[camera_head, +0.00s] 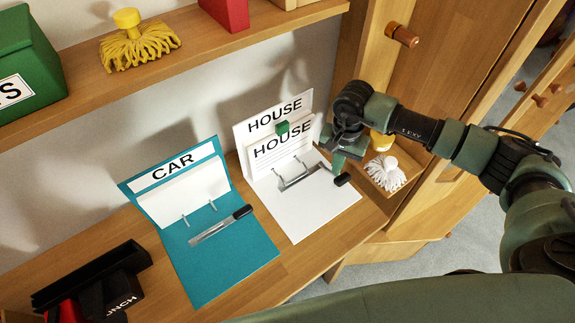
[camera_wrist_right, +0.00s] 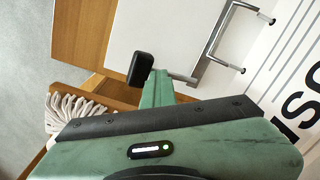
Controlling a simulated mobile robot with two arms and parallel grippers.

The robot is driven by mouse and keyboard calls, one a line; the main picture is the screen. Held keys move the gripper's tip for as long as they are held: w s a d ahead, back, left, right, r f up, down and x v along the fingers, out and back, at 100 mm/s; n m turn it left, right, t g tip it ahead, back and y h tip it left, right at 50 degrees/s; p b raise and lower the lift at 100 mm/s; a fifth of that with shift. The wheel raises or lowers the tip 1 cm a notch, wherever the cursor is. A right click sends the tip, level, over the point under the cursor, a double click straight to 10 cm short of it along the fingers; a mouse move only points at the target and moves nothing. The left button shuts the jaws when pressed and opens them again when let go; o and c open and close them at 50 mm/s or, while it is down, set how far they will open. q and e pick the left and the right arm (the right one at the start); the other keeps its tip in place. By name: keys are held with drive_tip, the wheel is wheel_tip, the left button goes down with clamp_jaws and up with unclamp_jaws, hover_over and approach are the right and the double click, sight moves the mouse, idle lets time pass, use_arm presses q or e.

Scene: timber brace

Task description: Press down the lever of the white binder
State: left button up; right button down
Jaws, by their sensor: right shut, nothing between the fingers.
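The white binder (camera_head: 322,214) labelled HOUSE lies open on the wooden surface, its cover raised behind. Its metal rings and lever show in the middle, and the lever's black handle (camera_head: 342,180) is at the right. My right gripper (camera_head: 338,160) is shut and empty, pointing down just above this handle. In the right wrist view, the black handle (camera_wrist_right: 141,68) is beside the green fingertip (camera_wrist_right: 158,86); I cannot tell whether they touch. The white binder (camera_wrist_right: 155,30) also shows there. My left gripper is not in view.
A teal binder (camera_head: 225,262) labelled CAR lies open to the left, with its own lever. A black hole punch (camera_head: 92,275) is at the far left. A white mop head (camera_head: 384,172) lies right of the white binder. A shelf (camera_head: 190,72) runs above.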

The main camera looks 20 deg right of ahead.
drive_tip(key=shift+s+d+f, duration=0.2)
drive_tip(key=shift+s+d, duration=0.05)
drive_tip(key=shift+s, duration=0.25)
drive_tip(key=shift+s+d+f+b, duration=0.15)
drive_tip(key=shift+s+f+b, duration=0.2)
drive_tip(key=shift+s+f, duration=0.25)
drive_tip(key=shift+r, duration=0.35)
drive_tip(key=r, duration=0.1)
drive_tip(key=r+p, duration=0.1)
drive_tip(key=r, duration=0.1)
drive_tip(key=s+r+p, duration=0.1)
drive_tip(key=shift+s+d+r, duration=0.1)
drive_tip(key=shift+d+r, duration=0.05)
drive_tip(key=shift+d, duration=0.1)
drive_tip(key=r+p, duration=0.1)
drive_tip(key=r, duration=0.1)
drive_tip(key=w+r+p, duration=0.1)
drive_tip(key=r, duration=0.1)
drive_tip(key=shift+a+p, duration=0.25)
drive_tip(key=shift+p, duration=0.05)
drive_tip(key=shift+r, duration=0.4)
